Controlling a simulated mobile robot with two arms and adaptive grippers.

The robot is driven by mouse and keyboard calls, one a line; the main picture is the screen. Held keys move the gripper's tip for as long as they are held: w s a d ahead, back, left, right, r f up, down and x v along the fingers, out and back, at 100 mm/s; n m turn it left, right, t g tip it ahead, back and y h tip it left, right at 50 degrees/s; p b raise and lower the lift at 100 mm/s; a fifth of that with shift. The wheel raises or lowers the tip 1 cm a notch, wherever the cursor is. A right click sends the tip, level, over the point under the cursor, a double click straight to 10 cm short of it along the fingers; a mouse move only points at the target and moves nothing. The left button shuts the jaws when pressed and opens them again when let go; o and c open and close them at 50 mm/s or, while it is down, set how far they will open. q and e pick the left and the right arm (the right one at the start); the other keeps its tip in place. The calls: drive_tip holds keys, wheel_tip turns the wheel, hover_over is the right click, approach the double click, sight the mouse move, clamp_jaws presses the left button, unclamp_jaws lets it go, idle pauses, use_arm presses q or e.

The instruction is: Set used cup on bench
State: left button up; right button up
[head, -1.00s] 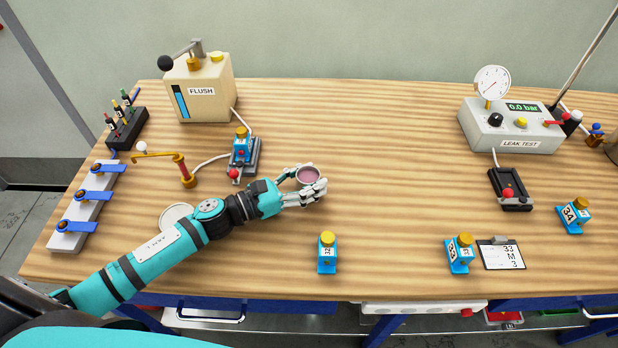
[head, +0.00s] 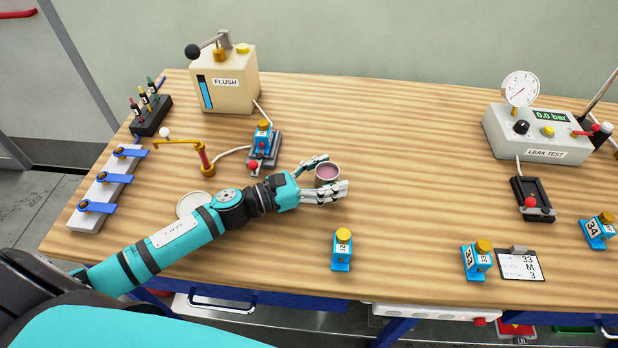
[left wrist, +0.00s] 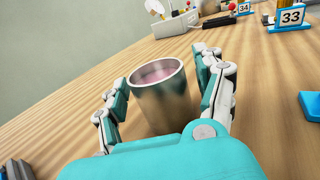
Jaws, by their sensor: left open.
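The used cup (head: 327,174) is a small metal cup with pinkish liquid in it. It stands upright on the wooden bench (head: 400,130), near the middle. In the left wrist view the cup (left wrist: 160,95) sits between the fingers of my left gripper (left wrist: 163,98), with a visible gap on each side. In the head view my left gripper (head: 325,178) is open around the cup, with one finger behind it and one in front. My right gripper is not in view.
The flush unit (head: 228,85), a blue nozzle block in a cradle (head: 264,145) and a white dish (head: 195,205) lie to the left. Blue block 32 (head: 342,250) stands in front of the cup. The leak tester (head: 540,135) is at right. The bench between is clear.

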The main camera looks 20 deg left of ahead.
use_arm(q)
drive_tip(key=shift+s+p, duration=0.15)
drive_tip(key=shift+p, duration=0.4)
drive_tip(key=shift+s+a+f+b, duration=0.4)
drive_tip(key=shift+a+f+b, duration=0.1)
drive_tip(key=shift+f+b, duration=0.15)
drive_tip(key=v, duration=0.3)
drive_tip(key=b+v, duration=0.1)
drive_tip(key=v, duration=0.2)
drive_tip(key=r+b+v, duration=0.1)
drive_tip(key=v, duration=0.2)
drive_tip(key=shift+s+a+r, duration=0.1)
drive_tip(key=shift+a, duration=0.15)
drive_tip(key=shift+s+a+r, duration=0.2)
drive_tip(key=shift+s+a, duration=0.15)
drive_tip(key=shift+s, duration=0.1)
